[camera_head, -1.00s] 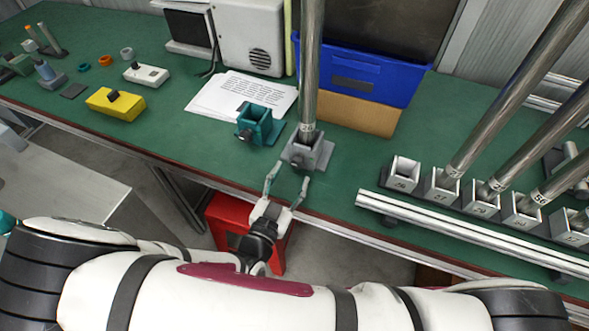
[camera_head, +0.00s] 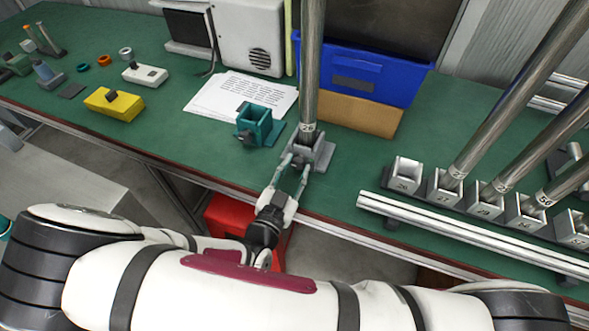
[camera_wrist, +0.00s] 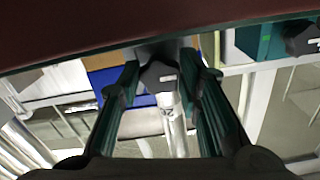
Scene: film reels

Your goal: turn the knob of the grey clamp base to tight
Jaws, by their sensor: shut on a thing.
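The grey clamp base (camera_head: 322,157) stands near the front edge of the green bench. A tall metal pole (camera_head: 312,70) stands upright in it. Its dark knob (camera_wrist: 158,76) is on the side facing me and shows between my fingers in the wrist view. My gripper (camera_head: 296,163) reaches up to the base's front and is shut on the knob, one finger on each side. In the head view the fingers mostly hide the knob. I cannot read the knob's setting.
A teal clamp base (camera_head: 256,124) with its own dark knob (camera_wrist: 303,38) stands close on the left. A metal rail (camera_head: 450,228) and numbered holders with leaning poles are at right. A blue bin (camera_head: 360,72) stands behind. A yellow block (camera_head: 114,105) lies far left.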

